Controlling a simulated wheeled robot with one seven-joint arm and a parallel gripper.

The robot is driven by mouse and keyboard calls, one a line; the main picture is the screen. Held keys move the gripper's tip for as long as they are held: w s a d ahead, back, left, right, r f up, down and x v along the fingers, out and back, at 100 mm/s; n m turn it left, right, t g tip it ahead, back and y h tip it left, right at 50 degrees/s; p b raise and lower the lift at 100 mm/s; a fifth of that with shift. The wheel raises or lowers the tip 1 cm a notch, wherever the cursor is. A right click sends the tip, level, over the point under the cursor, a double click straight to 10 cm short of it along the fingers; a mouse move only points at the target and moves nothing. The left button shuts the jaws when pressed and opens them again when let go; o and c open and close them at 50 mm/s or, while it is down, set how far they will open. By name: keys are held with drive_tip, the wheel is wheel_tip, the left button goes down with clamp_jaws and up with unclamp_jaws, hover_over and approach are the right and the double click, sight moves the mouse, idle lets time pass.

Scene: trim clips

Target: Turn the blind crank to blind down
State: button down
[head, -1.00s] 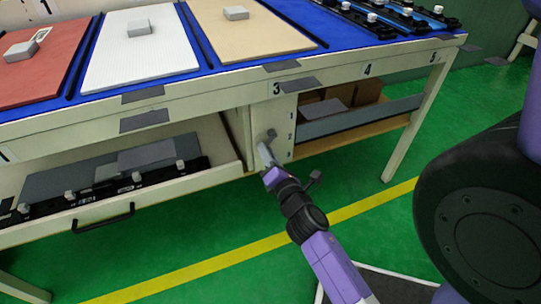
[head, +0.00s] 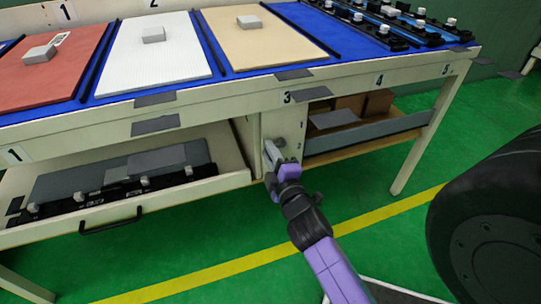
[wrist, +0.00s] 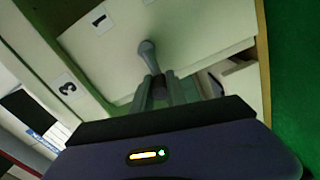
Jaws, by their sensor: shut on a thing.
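The blind crank (head: 281,142) is a small grey handle on the cream panel under the table, beside the numbers 1 and 2. In the wrist view the crank (wrist: 148,52) has a round end at the panel, and its grey arm reaches down between my fingers. My gripper (head: 273,151) is at the panel, with its grey fingers shut on the crank's arm. It also shows in the wrist view (wrist: 159,85), with a finger on each side of the crank. The held end is partly hidden by the fingers. The blind itself cannot be made out.
An open drawer (head: 130,217) with grey and black parts juts out left of the panel. A shelf with brown boxes (head: 365,103) is to the right. The table's front edge (head: 230,97) runs above my gripper.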

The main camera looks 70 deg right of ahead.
drive_tip(key=m, duration=0.2)
drive_tip(key=r+m+p, duration=0.1)
drive_tip(key=r+m, duration=0.1)
drive_tip(key=m, duration=0.1)
drive_tip(key=shift+s+d+r+m, duration=0.2)
drive_tip(key=shift+s+d+m, duration=0.05)
drive_tip(key=shift+s+m, duration=0.05)
drive_tip(key=m+p, duration=0.1)
drive_tip(key=s+r+m+p, duration=0.1)
drive_tip(key=m, duration=0.1)
drive_tip(key=d+m+p, duration=0.1)
drive_tip(key=m, duration=0.1)
drive_tip(key=shift+s+r, duration=0.15)
drive_tip(key=shift+r, duration=0.15)
drive_tip(key=m+p, duration=0.1)
drive_tip(key=m, duration=0.1)
drive_tip(key=s+d+m+p, duration=0.1)
drive_tip(key=m, duration=0.1)
drive_tip(key=shift+r, duration=0.2)
drive_tip(key=shift+s+d+m+p, duration=0.2)
drive_tip(key=shift+m+p, duration=0.25)
drive_tip(key=shift+m, duration=0.2)
drive_tip(key=shift+s+d+m+p, duration=0.15)
drive_tip(key=shift+m+p, duration=0.25)
drive_tip(key=shift+m, duration=0.25)
drive_tip(key=shift+f, duration=0.15)
drive_tip(key=c, duration=1.3)
unclamp_jaws()
drive_tip(key=shift+a, duration=0.1)
